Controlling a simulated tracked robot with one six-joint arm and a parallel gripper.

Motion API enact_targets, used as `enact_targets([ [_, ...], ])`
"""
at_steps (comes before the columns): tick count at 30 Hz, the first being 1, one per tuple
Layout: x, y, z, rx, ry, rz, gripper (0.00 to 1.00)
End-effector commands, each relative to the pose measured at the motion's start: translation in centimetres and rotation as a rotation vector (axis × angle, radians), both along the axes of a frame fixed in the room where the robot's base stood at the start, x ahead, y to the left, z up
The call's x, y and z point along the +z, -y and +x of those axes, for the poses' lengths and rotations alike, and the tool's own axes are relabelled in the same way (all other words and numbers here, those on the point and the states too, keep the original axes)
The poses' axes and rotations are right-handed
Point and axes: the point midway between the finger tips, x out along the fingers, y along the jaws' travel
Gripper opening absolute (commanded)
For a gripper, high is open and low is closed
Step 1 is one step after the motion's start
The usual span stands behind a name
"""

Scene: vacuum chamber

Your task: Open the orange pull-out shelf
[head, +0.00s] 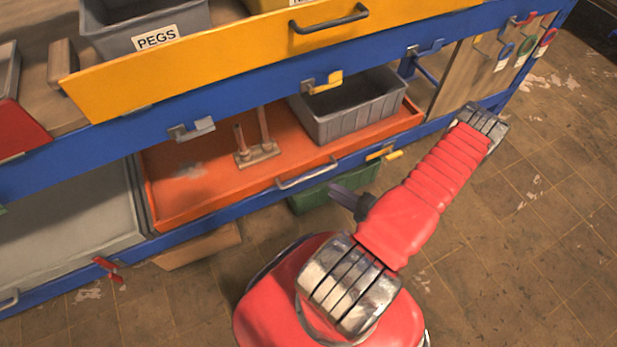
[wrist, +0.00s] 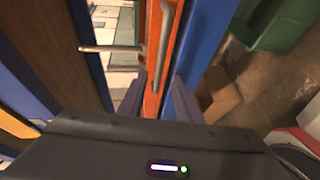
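The orange pull-out shelf (head: 200,190) lies in the blue rack below the yellow shelf, its front edge along the blue rail. It holds a grey bin and a wooden stand with two pegs. Its silver bar handle (head: 307,176) is on the front edge. My gripper (head: 340,196) is just right of and in front of the handle in the head view. In the wrist view my gripper (wrist: 158,92) has its two dark fingers apart, with the orange front edge (wrist: 172,45) and the handle (wrist: 162,50) seen beyond and between them. Contact cannot be told.
The yellow shelf (head: 190,65) with the PEGS bin juts out above. A yellow latch (head: 384,154) sits on the blue rail right of the handle. A grey shelf (head: 75,215) is at left. A green bin (head: 330,192) and cardboard box (head: 200,247) are below. Floor at right is clear.

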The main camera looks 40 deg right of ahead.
Motion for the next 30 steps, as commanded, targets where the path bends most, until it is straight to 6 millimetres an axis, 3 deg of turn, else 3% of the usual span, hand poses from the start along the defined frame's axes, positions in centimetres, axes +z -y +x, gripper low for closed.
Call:
enact_targets([
  [30, -1.9, -1.2, 9.8, 0.002, 0.001, 0.000, 0.31],
])
